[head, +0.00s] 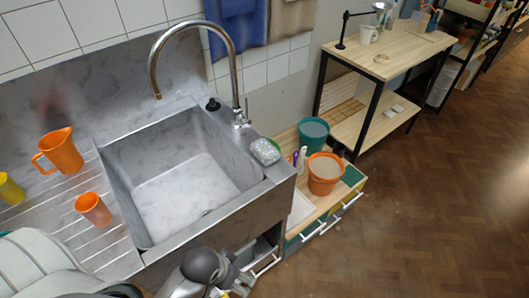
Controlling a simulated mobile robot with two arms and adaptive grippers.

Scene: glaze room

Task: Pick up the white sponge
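A pale whitish object (265,151) with a greenish edge lies on the right rim of the grey stone sink (248,168). It may be the white sponge, but it is too small to be sure. A small white item (397,109) also lies on the lower shelf of the wooden table. My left gripper (236,283) is at the bottom edge, in front of the sink's front wall and well below the pale object. Its fingers are small and partly cut off, so I cannot tell whether it is open. My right gripper is not in view.
An orange jug (62,152), an orange cup (93,209) and a yellow cup (10,188) stand on the drainboard. A tall tap (237,75) arches over the sink. A teal bucket (313,135) and an orange bucket (324,174) stand right of it. The floor at right is clear.

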